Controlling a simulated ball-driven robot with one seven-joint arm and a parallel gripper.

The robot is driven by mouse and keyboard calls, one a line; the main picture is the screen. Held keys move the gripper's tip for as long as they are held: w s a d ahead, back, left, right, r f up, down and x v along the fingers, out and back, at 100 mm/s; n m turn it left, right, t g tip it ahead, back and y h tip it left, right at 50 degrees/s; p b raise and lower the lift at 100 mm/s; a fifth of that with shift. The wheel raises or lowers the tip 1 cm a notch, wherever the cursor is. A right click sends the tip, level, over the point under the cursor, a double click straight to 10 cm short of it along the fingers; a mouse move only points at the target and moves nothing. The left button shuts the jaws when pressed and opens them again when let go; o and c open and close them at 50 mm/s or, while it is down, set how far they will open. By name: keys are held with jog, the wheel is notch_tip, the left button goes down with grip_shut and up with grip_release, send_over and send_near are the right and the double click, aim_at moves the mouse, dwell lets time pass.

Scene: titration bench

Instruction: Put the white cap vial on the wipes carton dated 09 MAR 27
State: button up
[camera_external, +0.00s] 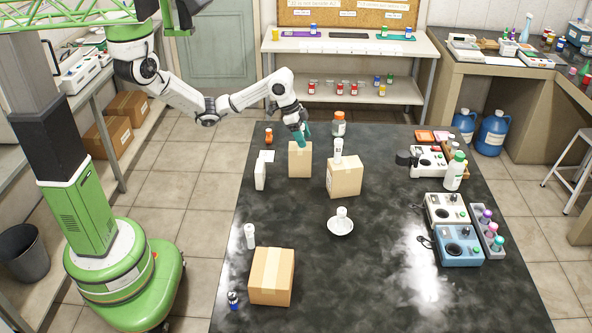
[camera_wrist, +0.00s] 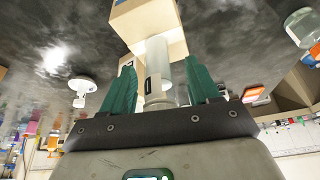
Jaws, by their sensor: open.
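A pale vial (camera_external: 338,151) stands upright on the middle carton (camera_external: 345,180). In the wrist view this vial (camera_wrist: 156,72) shows upside down between my fingers, with the carton (camera_wrist: 150,18) behind it. My gripper (camera_external: 305,133) is open and empty, low by the top of the left carton (camera_external: 300,163), a little left of the vial. Its teal fingers (camera_wrist: 160,90) show on both sides of the vial; the outside view shows them apart from it. Other pale vials stand on a saucer (camera_external: 340,228) and at the left edge (camera_external: 250,236). Carton dates are unreadable.
A slim white box (camera_external: 261,172) stands left of my gripper. An orange-capped jar (camera_external: 338,124) stands behind the vial. Instruments (camera_external: 459,245) fill the right side. The table's front centre is clear.

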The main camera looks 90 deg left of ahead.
jog(key=v, duration=1.2)
jog(key=shift+r, duration=0.15)
